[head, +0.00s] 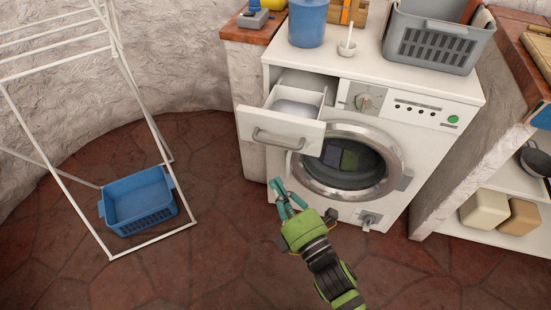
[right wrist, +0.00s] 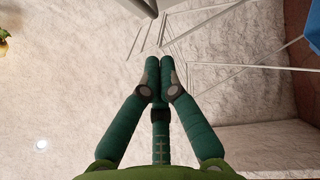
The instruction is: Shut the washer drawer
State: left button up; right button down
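The white washer (head: 410,130) stands against the wall with its detergent drawer (head: 287,127) pulled out at the upper left. The drawer has a grey bar handle (head: 276,139) on its front, and its open tray shows behind. My right gripper (head: 277,184) is below the drawer front in the head view, in front of the washer's lower left, apart from the handle in the picture. In the right wrist view its green fingers (right wrist: 160,62) meet at the tips with nothing between them. My left gripper is in neither view.
A blue bucket (head: 307,24), a small white mortar (head: 347,46) and a grey basket (head: 437,42) stand on the washer. A white drying rack (head: 75,195) and a blue basket (head: 139,201) are on the left. Tiled floor between is clear.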

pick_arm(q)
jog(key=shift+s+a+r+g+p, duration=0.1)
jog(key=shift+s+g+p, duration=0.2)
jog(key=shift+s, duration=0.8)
pick_arm(e)
jog(key=w+r, duration=0.1)
jog(key=w, duration=0.6)
jog(key=shift+a, duration=0.35)
jog(key=shift+w, duration=0.1)
jog(key=shift+r, duration=0.1)
